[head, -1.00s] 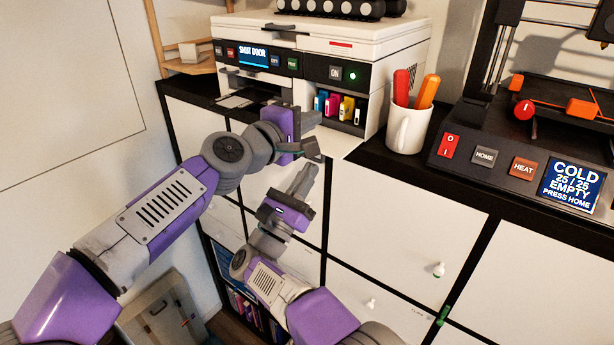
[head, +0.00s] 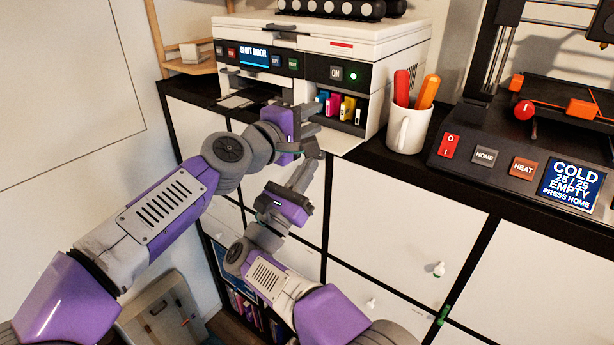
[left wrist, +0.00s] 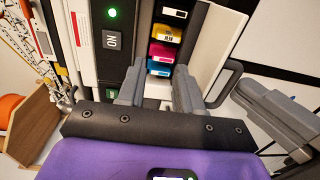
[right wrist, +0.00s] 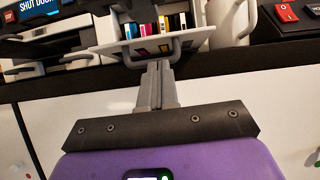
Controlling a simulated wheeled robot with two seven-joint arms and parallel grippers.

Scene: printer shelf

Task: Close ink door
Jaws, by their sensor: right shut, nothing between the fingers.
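The white printer (head: 390,50) has its ink compartment open, with coloured ink cartridges (head: 340,106) inside. They also show in the left wrist view (left wrist: 163,52). The white ink door (head: 340,141) is folded down and open in front of it. Its grey handle (right wrist: 158,50) shows in the right wrist view. My left gripper (head: 310,128) is open and empty in front of the compartment, partly hiding it and the door. My right gripper (right wrist: 157,68) is shut and empty, its tips just below the door's handle; contact is unclear. The printer's screen reads "SHUT DOOR".
A white mug (head: 408,130) with red and orange sticks stands right of the printer. A 3D printer (head: 520,150) stands further right. The white cabinet front (head: 400,220) lies below the black shelf edge. My two grippers are close together.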

